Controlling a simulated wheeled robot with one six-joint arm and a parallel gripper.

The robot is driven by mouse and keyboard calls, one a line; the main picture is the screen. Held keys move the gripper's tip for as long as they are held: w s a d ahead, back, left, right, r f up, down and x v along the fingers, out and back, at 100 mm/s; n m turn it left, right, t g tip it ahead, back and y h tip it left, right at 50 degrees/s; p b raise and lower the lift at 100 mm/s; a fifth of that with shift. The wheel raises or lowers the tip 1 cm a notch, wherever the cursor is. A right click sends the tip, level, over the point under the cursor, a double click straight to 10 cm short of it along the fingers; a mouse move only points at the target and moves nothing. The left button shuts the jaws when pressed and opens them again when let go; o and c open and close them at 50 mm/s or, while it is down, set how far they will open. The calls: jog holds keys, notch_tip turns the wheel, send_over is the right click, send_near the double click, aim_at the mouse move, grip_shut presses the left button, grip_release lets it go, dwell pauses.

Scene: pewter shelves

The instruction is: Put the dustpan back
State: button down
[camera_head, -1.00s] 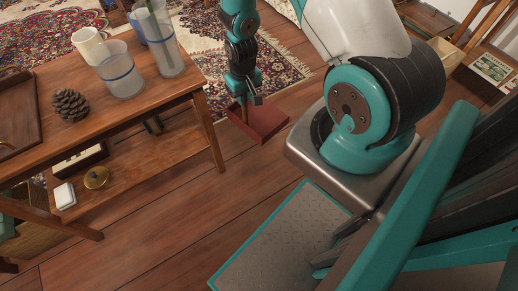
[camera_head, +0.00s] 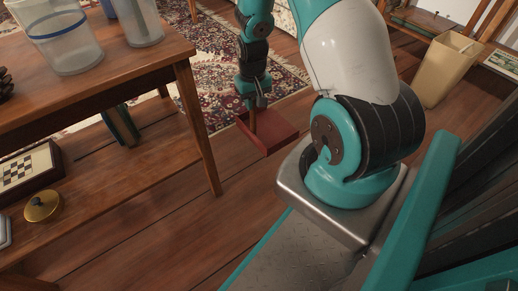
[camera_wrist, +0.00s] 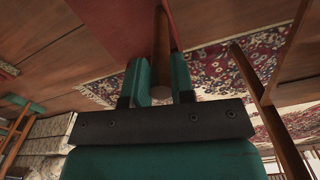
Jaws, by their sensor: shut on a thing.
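The red dustpan (camera_head: 272,134) hangs just beyond the end of my gripper (camera_head: 257,101), above the wooden floor in the head view. My gripper is shut on its brown handle. In the wrist view the handle (camera_wrist: 161,45) runs between the two green fingers of my gripper (camera_wrist: 159,78), and part of the red pan (camera_wrist: 122,22) fills the top. The lower part of the handle is partly hidden by the gripper.
A wooden table (camera_head: 130,75) with glass vessels stands close on the left, its leg (camera_head: 198,130) near the dustpan. Its lower shelf holds a chessboard (camera_head: 28,172) and a brass-coloured round thing (camera_head: 42,206). A patterned rug (camera_head: 205,85) lies behind. A beige bin (camera_head: 446,68) stands at the right.

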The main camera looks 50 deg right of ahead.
aim_at(254, 113)
notch_tip(254, 113, down, 17)
jog(key=b, duration=0.8)
jog(key=shift+b, duration=0.4)
jog(key=shift+r, duration=0.15)
jog(key=c, duration=1)
grip_release()
notch_tip(254, 113, up, 12)
jog(key=p, duration=0.8)
